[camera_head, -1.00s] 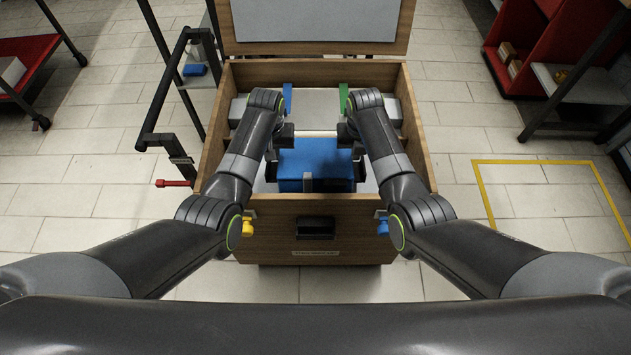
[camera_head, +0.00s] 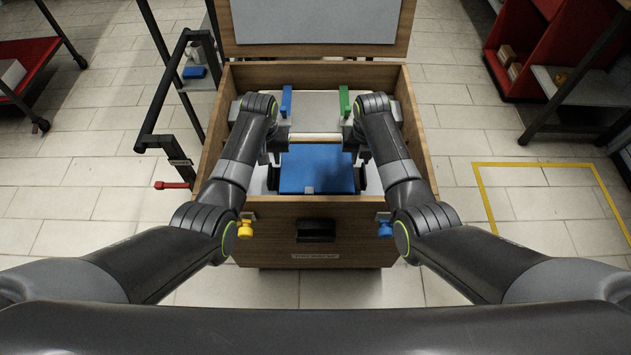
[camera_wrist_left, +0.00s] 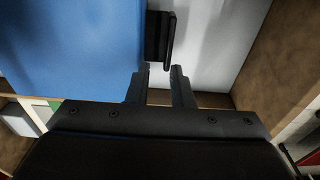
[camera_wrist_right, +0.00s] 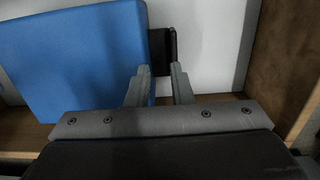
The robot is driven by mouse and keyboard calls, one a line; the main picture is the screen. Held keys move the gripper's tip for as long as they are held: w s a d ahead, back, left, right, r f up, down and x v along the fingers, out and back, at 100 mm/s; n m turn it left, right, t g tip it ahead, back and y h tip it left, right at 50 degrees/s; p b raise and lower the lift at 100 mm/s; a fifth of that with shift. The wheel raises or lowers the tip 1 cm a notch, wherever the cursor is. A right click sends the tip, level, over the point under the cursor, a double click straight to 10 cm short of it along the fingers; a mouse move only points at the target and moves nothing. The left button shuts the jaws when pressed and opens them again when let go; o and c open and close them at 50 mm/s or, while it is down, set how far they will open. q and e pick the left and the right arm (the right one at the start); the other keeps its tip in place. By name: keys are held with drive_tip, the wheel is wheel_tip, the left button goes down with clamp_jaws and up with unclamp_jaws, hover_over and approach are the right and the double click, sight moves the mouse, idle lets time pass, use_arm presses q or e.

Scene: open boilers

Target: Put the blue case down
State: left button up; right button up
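The blue case (camera_head: 315,170) lies inside the wooden box (camera_head: 315,212), towards its front, with its broad face up. It has a black handle on each side: the left one (camera_wrist_left: 158,36) shows in the left wrist view, the right one (camera_wrist_right: 164,50) in the right wrist view. My left gripper (camera_wrist_left: 161,72) is open at the left handle, its fingertips just short of it. My right gripper (camera_wrist_right: 159,70) is open with its fingertips close to the right handle. In the head view, my left gripper (camera_head: 271,152) and right gripper (camera_head: 358,152) flank the case.
The box lid (camera_head: 315,22) stands open at the back. A blue tab (camera_head: 286,100) and a green tab (camera_head: 344,101) stand behind the case. Yellow (camera_head: 245,229) and blue (camera_head: 384,228) knobs sit on the front.

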use_arm(q)
drive_tip(key=shift+r, duration=0.1)
use_arm(e)
drive_tip(key=shift+d, duration=0.1)
use_arm(q)
wheel_tip(320, 180, up, 12)
drive_tip(key=shift+s, duration=0.45)
use_arm(e)
wheel_tip(320, 180, up, 12)
drive_tip(key=shift+s, duration=0.45)
use_arm(q)
drive_tip(key=shift+f, duration=0.2)
use_arm(e)
drive_tip(key=shift+f, duration=0.1)
